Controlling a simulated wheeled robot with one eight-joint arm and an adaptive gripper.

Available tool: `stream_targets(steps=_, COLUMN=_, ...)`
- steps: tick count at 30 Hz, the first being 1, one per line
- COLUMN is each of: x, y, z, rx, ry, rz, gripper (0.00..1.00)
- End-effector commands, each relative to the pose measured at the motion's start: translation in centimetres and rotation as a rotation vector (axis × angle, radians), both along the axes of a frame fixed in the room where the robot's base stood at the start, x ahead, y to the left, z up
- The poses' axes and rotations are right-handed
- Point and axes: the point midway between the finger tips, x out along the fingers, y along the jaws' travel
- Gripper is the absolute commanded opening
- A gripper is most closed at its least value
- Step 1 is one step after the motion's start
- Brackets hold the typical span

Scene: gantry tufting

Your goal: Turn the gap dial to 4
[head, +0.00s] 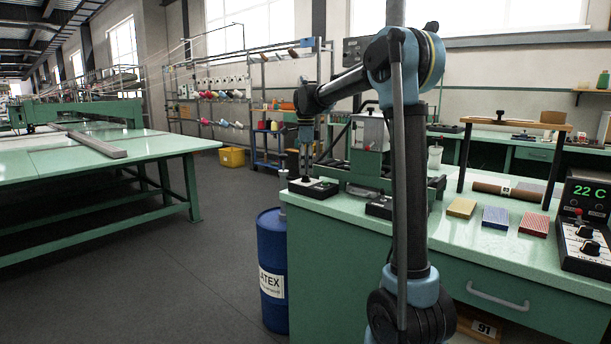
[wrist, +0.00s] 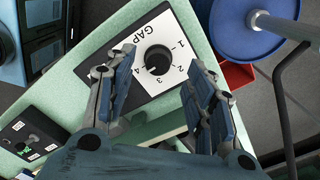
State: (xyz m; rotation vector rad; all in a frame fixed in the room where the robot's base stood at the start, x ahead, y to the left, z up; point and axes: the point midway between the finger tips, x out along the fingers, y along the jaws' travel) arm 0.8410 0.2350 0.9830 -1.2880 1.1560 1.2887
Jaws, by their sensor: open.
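The gap dial (wrist: 158,60) is a round black knob on a white plate lettered GAP, with the numbers 1 to 4 along one side. I cannot make out clearly which number it points to. In the head view its dark box with a white top (head: 316,187) sits at the left corner of the green bench. My gripper (wrist: 158,72) is open, with one finger on each side of the knob in the wrist view. Contact with the knob cannot be told. In the head view my gripper (head: 305,168) hangs pointing down over the box.
A blue latex drum (head: 271,262) stands on the floor beside the bench corner. A second dark control box (head: 379,207) is close by, partly hidden by my arm. A small panel with a green light (wrist: 22,142) shows at the wrist view's lower left. A metal press (head: 370,140) stands behind.

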Motion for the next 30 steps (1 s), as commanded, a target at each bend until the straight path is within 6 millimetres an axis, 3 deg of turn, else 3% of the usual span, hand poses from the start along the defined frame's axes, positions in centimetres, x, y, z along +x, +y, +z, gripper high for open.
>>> stream_targets(steps=6, x=0.1, y=0.0, z=4.2, rx=0.0, ry=0.0, rz=0.0, gripper=0.49)
stream_targets(steps=13, x=0.2, y=0.0, z=7.4, rx=0.0, ry=0.0, rz=0.0, gripper=0.49)
stream_targets(steps=19, x=0.2, y=0.0, z=8.5, rx=0.0, ry=0.0, rz=0.0, gripper=0.49)
stream_targets(steps=30, x=0.2, y=0.0, z=8.6, rx=0.0, ry=0.0, rz=0.0, gripper=0.49)
